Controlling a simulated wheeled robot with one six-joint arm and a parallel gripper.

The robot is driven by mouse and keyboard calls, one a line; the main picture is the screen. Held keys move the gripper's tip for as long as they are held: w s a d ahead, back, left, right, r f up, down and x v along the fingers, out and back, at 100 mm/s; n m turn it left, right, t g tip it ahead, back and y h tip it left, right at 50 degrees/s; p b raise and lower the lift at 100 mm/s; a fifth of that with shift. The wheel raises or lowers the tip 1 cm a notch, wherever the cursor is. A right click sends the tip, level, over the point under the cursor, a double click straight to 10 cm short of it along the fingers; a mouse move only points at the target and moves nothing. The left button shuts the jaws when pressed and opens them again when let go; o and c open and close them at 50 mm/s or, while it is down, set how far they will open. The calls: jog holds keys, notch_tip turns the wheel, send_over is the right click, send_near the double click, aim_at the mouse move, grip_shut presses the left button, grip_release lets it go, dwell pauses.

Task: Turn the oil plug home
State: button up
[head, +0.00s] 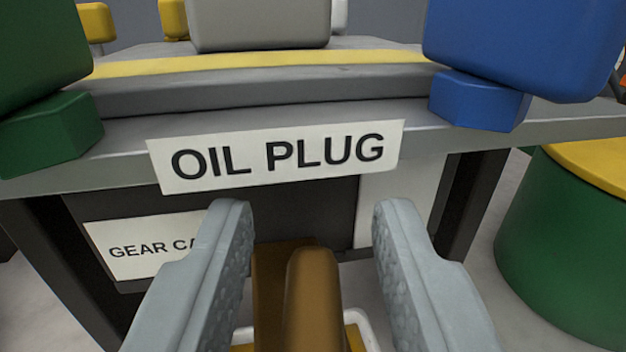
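A white label reading OIL PLUG (277,157) is on the front edge of the grey turntable. My gripper (313,212) is open, with one grey finger at each side of the lower middle. Between and below the fingers is a brown piece with a rounded upright bar (312,300). It may be the oil plug, but I cannot tell for sure. A gap shows between it and the right finger; its left side appears close to the left finger. Its lower part is cut off by the frame.
On the turntable edge (540,130) stand a green piece (40,60) at left and a blue piece (520,45) at right. A grey block (260,25) is behind. A partly hidden GEAR CA... label (140,247) is below. A green drum with yellow top (570,245) stands right.

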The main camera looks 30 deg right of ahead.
jog(key=shift+w+d, duration=0.15)
jog(key=shift+w, duration=0.1)
grip_shut()
jog(key=m+g+h, duration=0.1)
jog(key=g+h, duration=0.1)
jog(key=m+g+h, duration=0.3)
jog(key=m+h, duration=0.1)
jog(key=shift+s+d+f+g, duration=0.1)
jog(key=shift+s+d+g, duration=0.15)
jog(key=shift+g, duration=0.15)
jog(key=shift+s+d+m+g+h, duration=0.1)
jog(key=shift+s+m+g+h, duration=0.1)
jog(key=shift+m+g+h, duration=0.75)
jog(key=shift+s+d+m+g+h, duration=0.15)
jog(key=shift+m+g+h, duration=0.2)
jog(key=shift+m+g, duration=1.1)
jog(key=shift+a+g, duration=0.1)
jog(key=shift+g, duration=0.3)
